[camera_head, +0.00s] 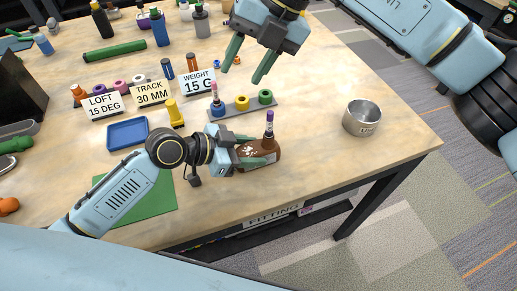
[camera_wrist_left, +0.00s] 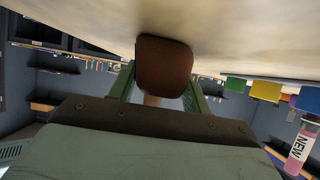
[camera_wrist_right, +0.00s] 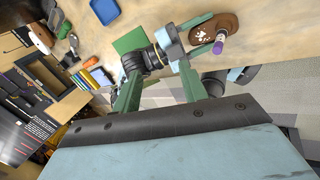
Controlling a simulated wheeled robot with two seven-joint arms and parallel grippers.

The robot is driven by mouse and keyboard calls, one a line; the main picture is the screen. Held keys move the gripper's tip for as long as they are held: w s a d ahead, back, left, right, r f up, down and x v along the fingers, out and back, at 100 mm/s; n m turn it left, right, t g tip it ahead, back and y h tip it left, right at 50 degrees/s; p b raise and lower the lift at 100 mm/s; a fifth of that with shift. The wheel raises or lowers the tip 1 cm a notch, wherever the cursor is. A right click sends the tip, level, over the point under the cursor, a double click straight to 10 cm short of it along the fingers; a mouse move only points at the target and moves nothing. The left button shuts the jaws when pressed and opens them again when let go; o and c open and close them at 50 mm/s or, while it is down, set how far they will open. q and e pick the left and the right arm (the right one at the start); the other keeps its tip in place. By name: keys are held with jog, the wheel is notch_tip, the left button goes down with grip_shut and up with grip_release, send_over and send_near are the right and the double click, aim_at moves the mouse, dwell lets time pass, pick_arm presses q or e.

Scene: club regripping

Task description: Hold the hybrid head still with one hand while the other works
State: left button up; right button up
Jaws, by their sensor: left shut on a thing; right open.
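The hybrid head (camera_head: 268,150) is a brown, rounded piece with white paw marks, near the table's front edge. A short purple-topped piece (camera_head: 269,124) stands up from it. My left gripper (camera_head: 256,161) is shut on the head, coming from the left. In the left wrist view the brown head (camera_wrist_left: 163,66) sits between both fingers. My right gripper (camera_head: 248,62) is open and empty, behind and above the head, over the coloured rings. The right wrist view shows the head (camera_wrist_right: 210,24) and the purple-topped piece (camera_wrist_right: 219,43) beyond its fingers.
A grey rack (camera_head: 229,109) with blue and yellow-green rings lies behind the head. A metal bowl (camera_head: 362,118) stands at right. A blue tray (camera_head: 127,133), green mat (camera_head: 150,205), yellow piece (camera_head: 174,113) and printed cards (camera_head: 152,93) lie left. Table between head and bowl is clear.

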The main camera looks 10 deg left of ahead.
aim_at(269, 131)
jog(key=d+h, duration=0.1)
jog(key=d+f+t+h, duration=0.1)
jog(key=d+h, duration=0.1)
jog(key=d+f+t+h, duration=0.1)
jog(key=h, duration=0.1)
jog(key=shift+d+f+n, duration=0.15)
jog(key=shift+n, duration=0.15)
jog(key=shift+d+f, duration=0.1)
jog(key=shift+f, duration=0.15)
notch_tip(269, 131, down, 12)
jog(key=shift+r, duration=0.25)
grip_shut()
jog(key=c, duration=0.6)
grip_release()
jog(key=shift+r, duration=0.15)
grip_shut()
